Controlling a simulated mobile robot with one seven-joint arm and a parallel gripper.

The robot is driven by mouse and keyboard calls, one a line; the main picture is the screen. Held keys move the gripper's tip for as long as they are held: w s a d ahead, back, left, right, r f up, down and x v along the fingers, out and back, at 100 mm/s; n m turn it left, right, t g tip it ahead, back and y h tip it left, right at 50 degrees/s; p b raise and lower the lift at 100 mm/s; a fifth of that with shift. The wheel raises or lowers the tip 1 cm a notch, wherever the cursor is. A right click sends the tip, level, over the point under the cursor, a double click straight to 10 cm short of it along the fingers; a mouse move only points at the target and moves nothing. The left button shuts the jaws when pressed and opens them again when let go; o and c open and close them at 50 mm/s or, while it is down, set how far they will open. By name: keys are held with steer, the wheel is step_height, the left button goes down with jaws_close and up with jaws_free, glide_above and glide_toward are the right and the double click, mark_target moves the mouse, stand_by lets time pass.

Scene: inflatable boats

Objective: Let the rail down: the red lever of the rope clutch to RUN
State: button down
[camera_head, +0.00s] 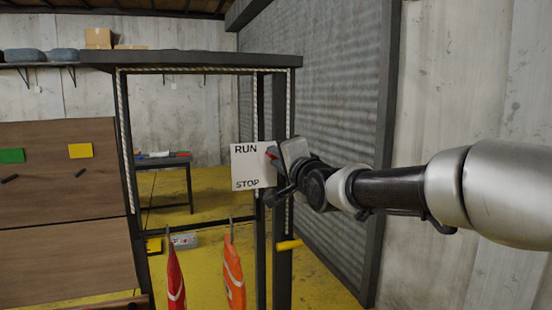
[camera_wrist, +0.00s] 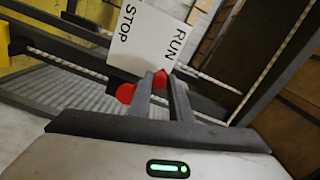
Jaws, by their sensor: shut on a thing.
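The red lever (camera_head: 271,152) of the rope clutch shows beside the word RUN on the white sign (camera_head: 250,183), which has STOP lower down. In the wrist view the red lever (camera_wrist: 125,93) shows as red parts left of and between the fingertips, beside the sign (camera_wrist: 146,38). My gripper (camera_head: 279,165) is at the post by the sign; in the wrist view my gripper (camera_wrist: 161,78) is shut on the lever. The clutch body is mostly hidden by my gripper.
White rope (camera_head: 122,100) runs along the dark frame (camera_head: 190,58). A yellow handle (camera_head: 289,245) sticks out of the post below my gripper. A table (camera_head: 162,162) stands behind, and a wooden board (camera_head: 60,180) stands at left. A corrugated wall panel (camera_head: 330,110) is close behind the post.

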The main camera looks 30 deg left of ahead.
steer(key=shift+r, duration=0.1)
steer(key=c, duration=1.6)
jaws_free()
steer(key=shift+d, duration=0.1)
